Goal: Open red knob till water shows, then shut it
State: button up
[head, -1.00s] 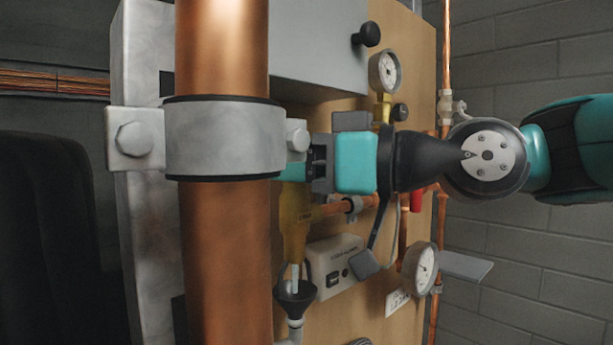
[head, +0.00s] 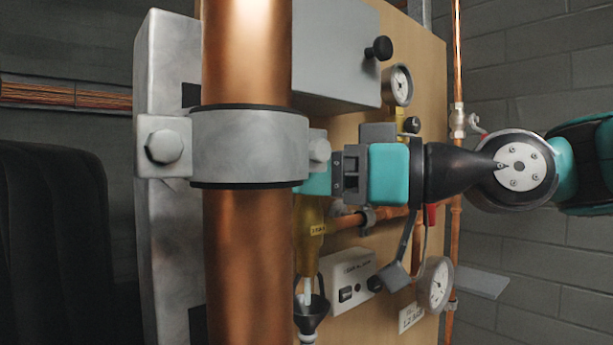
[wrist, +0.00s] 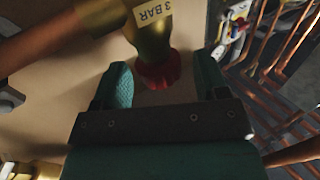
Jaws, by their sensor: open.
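The red knob (wrist: 158,72) sits on the end of a brass valve (wrist: 150,38) with a "3 BAR" label. In the wrist view my gripper (wrist: 161,68) is open, with one teal finger on each side of the knob and gaps visible between. In the head view the thick copper pipe and its clamp partly hide my gripper (head: 318,181), and the knob is hidden. The brass valve (head: 309,243) shows below the gripper. Under it a pale upright piece (head: 307,292) reaches into a black funnel (head: 312,312); I cannot tell if it is water or tube.
A thick copper pipe (head: 246,60) with a grey clamp (head: 250,146) stands close in front. Pressure gauges (head: 399,85) (head: 436,284), a small control box (head: 346,279) and a red lever (head: 430,215) are on the wooden board. A grey box (head: 335,50) is above.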

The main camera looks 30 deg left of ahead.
jog(key=b+v, duration=0.4)
jog(key=v, duration=0.7)
